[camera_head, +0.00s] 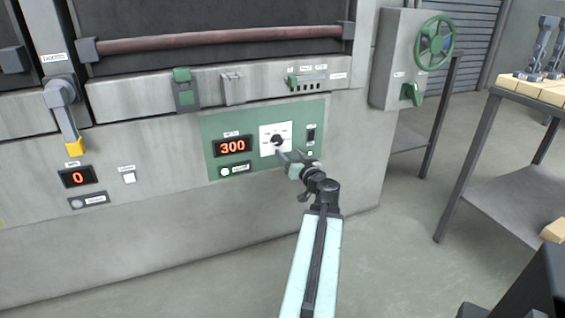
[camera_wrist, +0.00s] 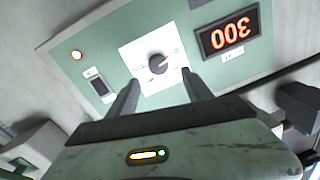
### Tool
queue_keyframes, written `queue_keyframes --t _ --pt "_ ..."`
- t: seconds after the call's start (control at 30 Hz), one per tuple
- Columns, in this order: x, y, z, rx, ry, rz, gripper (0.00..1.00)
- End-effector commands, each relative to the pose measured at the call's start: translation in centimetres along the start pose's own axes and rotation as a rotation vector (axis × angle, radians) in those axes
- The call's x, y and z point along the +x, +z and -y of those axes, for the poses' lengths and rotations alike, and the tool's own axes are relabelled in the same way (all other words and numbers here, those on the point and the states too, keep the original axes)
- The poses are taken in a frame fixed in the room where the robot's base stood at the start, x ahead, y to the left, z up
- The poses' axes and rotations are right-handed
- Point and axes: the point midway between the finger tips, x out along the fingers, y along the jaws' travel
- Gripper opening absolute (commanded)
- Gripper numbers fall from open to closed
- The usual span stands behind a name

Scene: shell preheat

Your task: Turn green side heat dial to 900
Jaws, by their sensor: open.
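The green side heat dial is a black round knob (camera_head: 277,140) on a white square plate in the green panel (camera_head: 212,125). The display (camera_head: 232,146) left of it reads 300. In the wrist view the dial (camera_wrist: 157,66) appears between and just beyond the fingertips of my gripper (camera_wrist: 160,77), with the display upside down (camera_wrist: 231,32) at upper right. My gripper (camera_head: 284,152) is open and empty, close in front of the dial's lower right in the head view. I cannot tell whether a finger touches the plate.
A small black switch (camera_head: 311,134) sits right of the dial, and a round white button (camera_head: 225,171) sits below the display. Another display (camera_head: 77,177) reading 0 is farther left. A grey box with a green handwheel (camera_head: 434,42) and a metal table (camera_head: 500,105) stand at right.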

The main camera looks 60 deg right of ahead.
Motion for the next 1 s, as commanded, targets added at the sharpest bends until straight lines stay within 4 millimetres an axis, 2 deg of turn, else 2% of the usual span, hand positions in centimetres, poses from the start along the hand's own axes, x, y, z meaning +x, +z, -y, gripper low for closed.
queue_keyframes --t 0.07,0.27,0.37,0.6,0.7,0.93,0.97,1.0 --pt "-0.3 -0.1 -0.7 -0.001 0.012 -0.009 0.59" --pt "0.7 -0.3 -0.6 -0.001 0.008 -0.008 0.59" --pt "2.1 -0.3 -0.6 -0.001 0.007 -0.007 0.59" --pt "6.6 -0.3 -0.6 -0.001 0.005 -0.007 0.59" --pt "7.6 -0.3 -0.5 -0.001 0.006 -0.007 0.59" --pt "7.7 -0.2 -0.4 0.0 0.006 -0.006 0.59" --pt "7.7 -0.2 -0.4 0.0 0.006 -0.006 0.53" --pt "7.7 -0.2 -0.3 0.0 0.006 -0.006 0.42"
